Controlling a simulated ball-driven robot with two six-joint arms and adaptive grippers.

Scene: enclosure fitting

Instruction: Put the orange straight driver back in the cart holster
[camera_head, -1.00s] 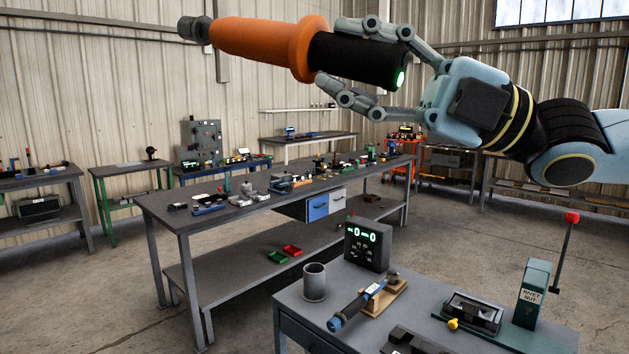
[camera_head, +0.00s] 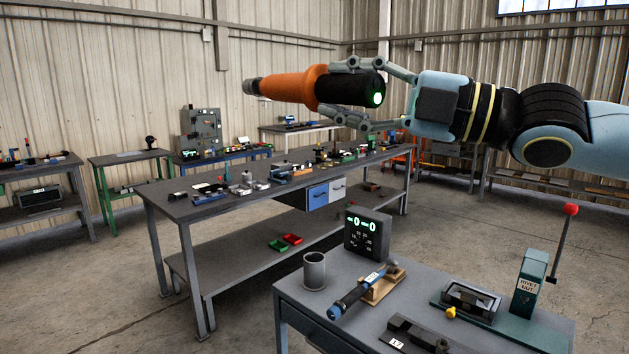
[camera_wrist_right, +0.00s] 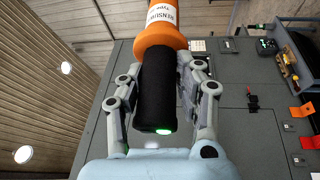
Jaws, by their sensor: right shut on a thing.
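The orange straight driver (camera_head: 291,86) has an orange body, a black grip with a green-lit end, and a grey tip pointing left. My right gripper (camera_head: 345,92) is shut on its black grip and holds it level in the air, in front of the long workbench. In the right wrist view the driver (camera_wrist_right: 159,45) lies between the two fingers of the gripper (camera_wrist_right: 163,95). The grey cup (camera_head: 314,271) on the near cart (camera_head: 285,297) is upright and looks empty; I cannot tell whether it is the holster. My left gripper is not in view.
On the near cart are a display box (camera_head: 368,234), a blue-ended driver (camera_head: 351,299) on a wooden rest, and a green rivet nut press (camera_head: 530,285) with a red-knobbed lever. A long bench (camera_head: 166,203) with small parts stands behind. Open floor lies between them.

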